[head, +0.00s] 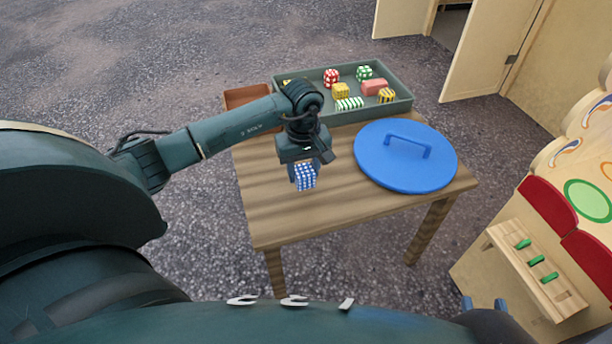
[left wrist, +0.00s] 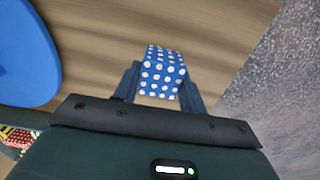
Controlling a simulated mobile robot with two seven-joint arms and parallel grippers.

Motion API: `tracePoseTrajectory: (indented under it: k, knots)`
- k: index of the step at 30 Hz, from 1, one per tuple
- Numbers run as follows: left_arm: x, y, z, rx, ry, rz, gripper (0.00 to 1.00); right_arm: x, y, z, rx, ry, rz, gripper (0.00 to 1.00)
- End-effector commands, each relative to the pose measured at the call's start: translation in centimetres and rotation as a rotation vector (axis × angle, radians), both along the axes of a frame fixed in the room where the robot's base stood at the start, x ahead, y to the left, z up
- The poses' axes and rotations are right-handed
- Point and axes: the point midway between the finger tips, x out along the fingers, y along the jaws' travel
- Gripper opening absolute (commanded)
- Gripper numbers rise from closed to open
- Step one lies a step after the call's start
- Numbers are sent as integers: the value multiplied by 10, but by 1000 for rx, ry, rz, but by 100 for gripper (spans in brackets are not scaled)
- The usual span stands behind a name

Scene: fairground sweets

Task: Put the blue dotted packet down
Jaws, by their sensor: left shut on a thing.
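The blue packet with white dots (head: 306,178) is held between the fingers of my left gripper (head: 304,172), over the bare front left part of the wooden table. In the left wrist view the packet (left wrist: 162,72) sits between the two blue fingers, with the tabletop behind it. I cannot tell whether its underside touches the wood. My right gripper (head: 484,304) shows at the bottom right of the head view, its two blue fingertips apart with nothing visible between them.
A round blue lid (head: 378,168) with a handle lies on the table's right. A grey-green tray (head: 404,106) with several sweets stands at the back, beside a brown-orange container (head: 240,98) partly behind my arm. The wooden table (head: 270,215) is bare at front left.

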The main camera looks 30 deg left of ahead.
Motion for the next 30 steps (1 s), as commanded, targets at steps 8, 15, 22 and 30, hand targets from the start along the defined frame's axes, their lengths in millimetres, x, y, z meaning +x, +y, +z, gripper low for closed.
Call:
tracePoseTrajectory:
  k: [8,15,22,30]
  knots:
    - [0,-1,-35,-1,2,-1,19,1,2,-1,4,-57,9,33]
    - [0,0,-37,0,0,-2,19,1,3,1,6,-66,10,33]
    - [0,0,-40,1,-1,-2,45,2,3,2,6,-94,13,33]
    - [0,0,-40,0,0,-2,63,2,4,2,6,-92,15,33]
